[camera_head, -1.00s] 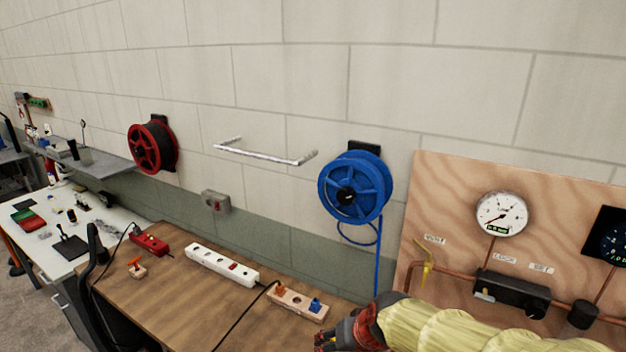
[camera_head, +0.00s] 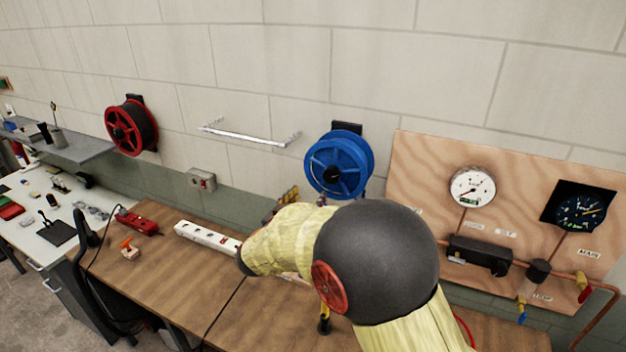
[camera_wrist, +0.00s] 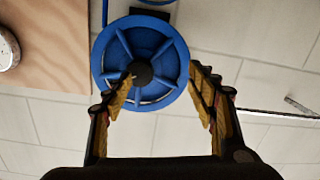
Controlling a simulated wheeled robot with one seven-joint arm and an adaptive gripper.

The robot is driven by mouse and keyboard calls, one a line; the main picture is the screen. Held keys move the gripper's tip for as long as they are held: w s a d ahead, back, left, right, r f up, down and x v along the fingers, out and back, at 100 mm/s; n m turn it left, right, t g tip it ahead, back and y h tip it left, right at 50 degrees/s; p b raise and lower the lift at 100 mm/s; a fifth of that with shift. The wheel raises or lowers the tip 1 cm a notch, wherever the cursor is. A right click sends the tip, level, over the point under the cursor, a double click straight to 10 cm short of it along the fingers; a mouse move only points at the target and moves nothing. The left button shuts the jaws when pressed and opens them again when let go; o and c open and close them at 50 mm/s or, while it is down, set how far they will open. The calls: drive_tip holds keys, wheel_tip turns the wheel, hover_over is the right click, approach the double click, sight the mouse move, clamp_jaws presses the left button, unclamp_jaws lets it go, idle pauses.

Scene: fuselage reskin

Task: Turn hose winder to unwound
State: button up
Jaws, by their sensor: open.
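A blue hose reel (camera_head: 338,165) with a spoked face and a dark hub hangs on the wall on a black bracket. A red reel (camera_head: 131,127) with dark hose hangs further left. The task does not say which is the hose winder. In the wrist view the blue reel (camera_wrist: 140,42) lies ahead of my gripper (camera_wrist: 163,84), which is open and empty, its fingers spread across the lower part of the reel's face. I cannot tell if a fingertip touches it. In the head view my arm hides most of the gripper and the hanging blue hose.
A metal rail (camera_head: 250,135) sticks out from the wall left of the blue reel. A plywood gauge board (camera_head: 420,165) with pipes is close on the right.

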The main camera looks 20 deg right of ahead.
sight(330, 177)
drive_tip(key=shift+h, duration=0.9)
drive_tip(key=w+d, duration=0.1)
drive_tip(key=d, duration=0.1)
drive_tip(key=w+d+r, duration=0.1)
drive_tip(key=d, duration=0.2)
drive_tip(key=w+d+r, duration=0.1)
drive_tip(key=d, duration=0.1)
drive_tip(key=shift+w+d+p, duration=0.2)
drive_tip(key=shift+d+p, duration=0.15)
drive_tip(key=c, duration=0.3)
drive_tip(key=c, duration=0.8)
drive_tip(key=shift+c, duration=0.3)
